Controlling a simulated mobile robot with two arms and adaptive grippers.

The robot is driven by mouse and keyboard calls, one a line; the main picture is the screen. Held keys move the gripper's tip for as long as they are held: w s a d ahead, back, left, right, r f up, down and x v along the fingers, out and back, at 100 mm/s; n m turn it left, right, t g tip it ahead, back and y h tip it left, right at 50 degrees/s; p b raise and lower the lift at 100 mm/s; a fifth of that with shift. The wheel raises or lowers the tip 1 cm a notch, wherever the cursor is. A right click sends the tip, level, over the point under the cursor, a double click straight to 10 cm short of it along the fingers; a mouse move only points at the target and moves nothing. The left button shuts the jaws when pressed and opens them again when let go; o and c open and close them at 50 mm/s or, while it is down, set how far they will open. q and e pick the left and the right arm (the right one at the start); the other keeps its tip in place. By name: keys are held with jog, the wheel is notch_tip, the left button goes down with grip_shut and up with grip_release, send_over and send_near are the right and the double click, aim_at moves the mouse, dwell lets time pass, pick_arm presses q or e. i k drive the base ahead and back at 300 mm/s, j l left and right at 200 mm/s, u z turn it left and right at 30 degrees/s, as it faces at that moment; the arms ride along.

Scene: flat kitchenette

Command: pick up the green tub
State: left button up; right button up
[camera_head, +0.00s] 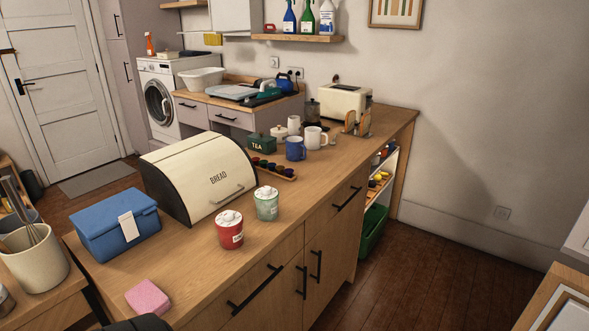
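The green tub (266,204) is a small pale green pot with something white and lumpy on top. It stands upright on the wooden counter (205,270), in front of the right end of the bread bin. A similar red tub (230,230) stands just to its left and nearer to me, with a small gap between them. Nothing covers the green tub. Neither of my grippers can be made out. A dark rounded shape cut off at the bottom edge is too little to identify.
The cream bread bin (205,165) stands behind the tubs. A blue box (115,225) and pink sponge (148,298) lie to the left. A tray of colored capsules (273,168), a blue mug (295,149) and a toaster (345,102) stand farther back. Counter right of the green tub is clear.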

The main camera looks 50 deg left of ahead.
aim_at(266, 206)
jog(key=i+u, duration=0.3)
jog(key=u, duration=0.15)
jog(key=i+u, duration=0.3)
jog(key=u, duration=0.15)
jog(key=i+l+u, duration=0.25)
jog(key=u, duration=0.2)
jog(key=i+l+u, duration=0.25)
jog(key=u, duration=0.2)
jog(key=i+l+u, duration=0.25)
jog(key=l+u, duration=0.25)
jog(key=j, duration=0.1)
